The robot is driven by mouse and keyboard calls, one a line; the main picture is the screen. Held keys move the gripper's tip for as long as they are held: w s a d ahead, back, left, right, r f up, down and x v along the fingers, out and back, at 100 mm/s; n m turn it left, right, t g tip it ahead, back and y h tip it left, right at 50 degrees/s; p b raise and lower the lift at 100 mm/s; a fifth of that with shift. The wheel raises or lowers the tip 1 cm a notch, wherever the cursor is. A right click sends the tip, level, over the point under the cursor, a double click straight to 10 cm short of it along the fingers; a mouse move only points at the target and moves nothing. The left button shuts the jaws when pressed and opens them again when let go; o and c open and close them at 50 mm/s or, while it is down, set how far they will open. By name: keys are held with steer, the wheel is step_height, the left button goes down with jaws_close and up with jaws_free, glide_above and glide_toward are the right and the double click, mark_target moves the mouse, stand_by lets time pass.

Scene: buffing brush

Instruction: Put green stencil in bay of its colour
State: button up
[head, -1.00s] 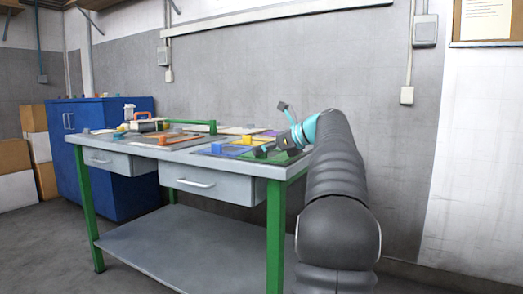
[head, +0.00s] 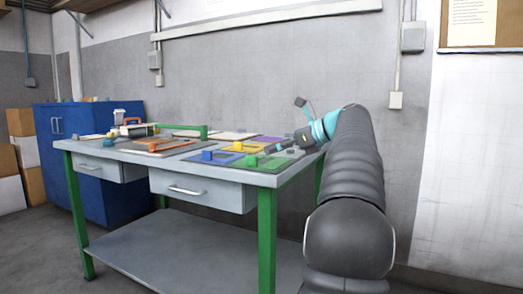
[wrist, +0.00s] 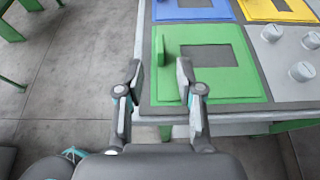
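The green stencil (wrist: 230,80) lies flat near the table's edge in the wrist view. It is a green plate with a rectangular opening and an upright green tab (wrist: 160,45) on its left side. I cannot tell a separate green bay under it. In the head view the green tab (head: 252,160) stands near the table's front right. My gripper (wrist: 159,70) is open and empty.
A blue panel (wrist: 195,13) and a yellow panel (wrist: 285,10) lie beyond the green one. Several pale knobs (wrist: 300,72) stand to its right. An orange-handled item (head: 152,147) and a green bar handle (head: 204,132) are farther left on the table.

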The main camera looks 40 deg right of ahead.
steer(key=v, duration=0.3)
steer(key=shift+s+d+r, duration=0.1)
steer(key=shift+s+r, duration=0.05)
steer(key=shift+s, duration=0.05)
steer(key=a+f+n+g+h, duration=0.1)
steer(key=a+f+n+g, duration=0.35)
steer(key=a, duration=0.85)
steer(key=a+f+n+g, duration=0.1)
steer(key=a+f+n, duration=0.55)
steer(key=a, duration=0.65)
steer(key=s+a+f+n+h, duration=0.2)
steer(key=s+a+f+n, duration=0.5)
steer(key=s+f+n, duration=0.3)
steer(key=s+a+f+n+g+h, duration=0.1)
steer(key=s+a+f+n+h, duration=0.1)
steer(key=s+a+f+n, duration=0.6)
steer(key=s+f+n, duration=0.1)
steer(key=s+n, duration=0.1)
steer(key=shift+f+n, duration=0.3)
steer(key=shift+f, duration=0.05)
steer(key=shift+g, duration=0.25)
